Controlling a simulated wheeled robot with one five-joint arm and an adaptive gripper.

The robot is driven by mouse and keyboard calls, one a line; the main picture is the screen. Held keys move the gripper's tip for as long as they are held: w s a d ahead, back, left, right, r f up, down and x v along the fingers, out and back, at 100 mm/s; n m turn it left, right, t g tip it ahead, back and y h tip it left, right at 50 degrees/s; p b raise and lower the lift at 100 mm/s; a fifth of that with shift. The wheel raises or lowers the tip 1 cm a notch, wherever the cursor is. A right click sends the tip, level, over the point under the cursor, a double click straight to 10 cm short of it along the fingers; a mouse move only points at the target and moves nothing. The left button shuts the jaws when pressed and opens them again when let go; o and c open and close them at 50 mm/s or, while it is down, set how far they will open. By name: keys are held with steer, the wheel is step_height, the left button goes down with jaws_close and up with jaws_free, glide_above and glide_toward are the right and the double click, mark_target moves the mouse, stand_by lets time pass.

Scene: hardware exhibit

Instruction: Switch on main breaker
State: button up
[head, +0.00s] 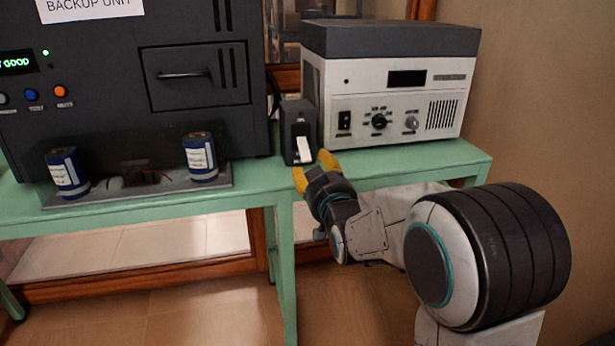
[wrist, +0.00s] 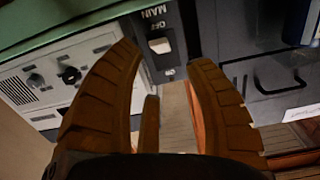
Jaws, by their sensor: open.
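The main breaker is a small dark upright box (head: 299,118) on the green table, between the black backup unit and the white device. Its white lever (head: 304,150) sits low on the front face. In the wrist view, which is upside down, the box (wrist: 157,22) reads MAIN and OFF, and the white lever (wrist: 160,46) shows between the fingers. My gripper (head: 314,170) has yellow fingers, open and empty, just in front of and below the lever. In the wrist view my gripper (wrist: 164,58) has its fingers spread either side of the breaker. I cannot tell whether they touch it.
The black backup unit (head: 110,95) stands left, with two blue-and-white cylinders (head: 67,172) (head: 200,157) on a tray in front. The white device (head: 380,95) with knobs stands close on the breaker's right.

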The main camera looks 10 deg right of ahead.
mark_target(306, 155)
steer(key=shift+w+f+b, duration=0.15)
steer(key=shift+w+b, duration=0.15)
steer(key=shift+w, duration=3.45)
steer(key=shift+c, duration=0.2)
jaws_close()
